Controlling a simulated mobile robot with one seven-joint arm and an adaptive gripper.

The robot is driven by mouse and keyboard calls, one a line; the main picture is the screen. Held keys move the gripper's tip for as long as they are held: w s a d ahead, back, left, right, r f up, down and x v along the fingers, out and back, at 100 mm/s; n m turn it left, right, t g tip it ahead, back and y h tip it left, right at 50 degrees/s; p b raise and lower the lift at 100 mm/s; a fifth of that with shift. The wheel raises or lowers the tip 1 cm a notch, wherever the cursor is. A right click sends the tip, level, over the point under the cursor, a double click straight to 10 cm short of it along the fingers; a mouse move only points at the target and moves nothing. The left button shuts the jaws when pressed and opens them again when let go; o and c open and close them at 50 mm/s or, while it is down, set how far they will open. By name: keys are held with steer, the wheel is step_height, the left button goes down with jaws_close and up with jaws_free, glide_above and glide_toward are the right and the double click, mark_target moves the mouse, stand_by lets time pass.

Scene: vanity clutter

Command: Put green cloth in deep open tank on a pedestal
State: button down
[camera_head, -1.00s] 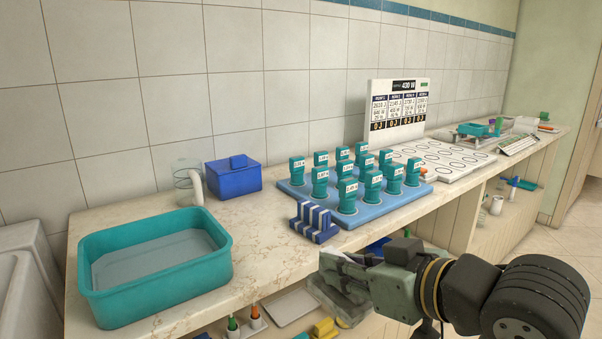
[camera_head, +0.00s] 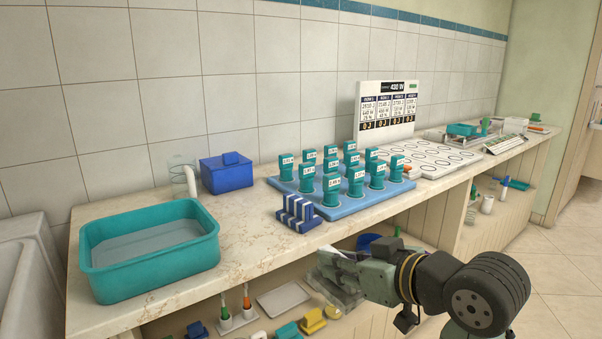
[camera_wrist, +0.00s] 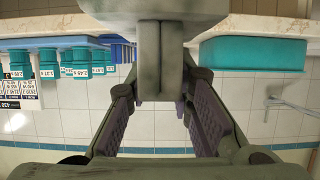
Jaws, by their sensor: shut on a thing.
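My gripper (camera_head: 332,272) is low at the front of the counter, left of my forearm. In the wrist view, its two fingers (camera_wrist: 160,95) close from both sides on a grey-green thing (camera_wrist: 160,45), which reaches past the fingertips. This could be the green cloth, but its folds and edges cannot be made out. No other green cloth is seen. A teal open basin (camera_head: 95,272) with water stands at the counter's left end; it also shows in the wrist view (camera_wrist: 255,52). I cannot identify a pedestal under it or another tank.
The counter (camera_head: 245,240) carries a blue box (camera_head: 227,178), a clear jug (camera_head: 180,178), a striped blue block (camera_head: 298,214) and a blue tray (camera_head: 365,202) with several teal plugs. A lower shelf holds a white tray (camera_head: 283,299) and small items. Counter between basin and striped block is clear.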

steer(key=w+a+f+m+t+h, duration=0.1)
steer(key=w+f, duration=0.4)
steer(key=f, duration=0.4)
steer(key=w+f+m+h, duration=0.1)
steer(key=w+f, duration=0.4)
steer(key=f, duration=0.5)
steer(key=s+a+f+m+h, duration=0.1)
steer(key=a+f, duration=0.1)
steer(key=f, duration=0.9)
steer(key=s+a+f+t, duration=0.1)
steer(key=s+a+f, duration=0.1)
steer(key=f, duration=1)
steer(key=shift+s+a+f+m+h, duration=0.15)
steer(key=shift+a+f+m+h, duration=0.2)
steer(key=shift+a, duration=0.5)
steer(key=shift+r, duration=0.1)
steer(key=shift+d, duration=0.1)
